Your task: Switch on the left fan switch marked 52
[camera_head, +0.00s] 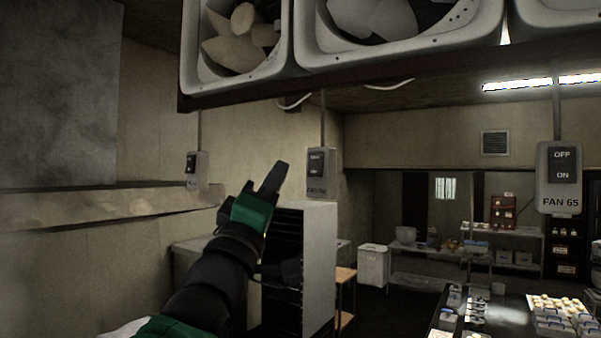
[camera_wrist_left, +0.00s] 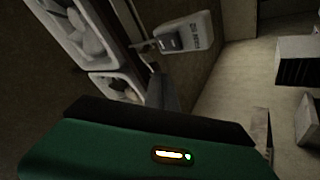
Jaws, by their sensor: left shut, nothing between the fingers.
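Two grey fan switch boxes show at the left and centre of the head view: a smaller, farther left box (camera_head: 196,168) and a centre box (camera_head: 329,172) with dark ON/OFF rocker buttons. Their number labels are too small to read, so I cannot tell which is 52. My left gripper (camera_head: 275,178) is shut and empty, pointing up between the two boxes, apart from both in the picture. In the left wrist view a switch box (camera_wrist_left: 184,38) lies beyond the dark fingers (camera_wrist_left: 163,90); I cannot tell which box it is. My right gripper is out of view.
A box marked FAN 65 (camera_head: 559,178) hangs at the right. Large fans (camera_head: 240,38) in a frame hang overhead. A tall rack (camera_head: 318,255) stands beyond my left arm. A dark table (camera_head: 490,312) with goods is at lower right.

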